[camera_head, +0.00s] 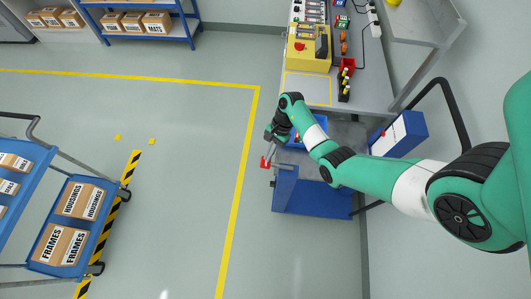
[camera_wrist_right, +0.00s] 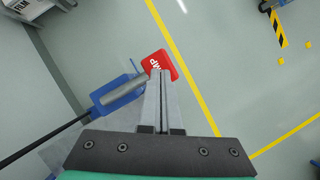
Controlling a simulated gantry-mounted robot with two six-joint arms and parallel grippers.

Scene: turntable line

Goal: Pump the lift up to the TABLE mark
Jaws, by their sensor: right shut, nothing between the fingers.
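The blue lift (camera_head: 310,198) stands on the floor below the front of the workbench, partly covered by my right arm. Its red pump pedal (camera_head: 265,162) sticks out to the left. In the right wrist view the red pedal (camera_wrist_right: 157,62) carries white lettering, partly hidden by my fingers, and joins a grey bar and blue body (camera_wrist_right: 118,93). My right gripper (camera_head: 268,153) is shut and empty, with its fingertips (camera_wrist_right: 165,74) over the pedal; I cannot tell whether they touch it. I cannot make out a TABLE mark. My left gripper is not in view.
The workbench (camera_head: 345,92) holds a yellow machine (camera_head: 308,48) and small parts. A blue-and-white box (camera_head: 399,134) stands at the right near a black handle. A blue cart (camera_head: 103,222) with cartons is at the left. The floor between is clear, with a yellow line (camera_head: 241,175).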

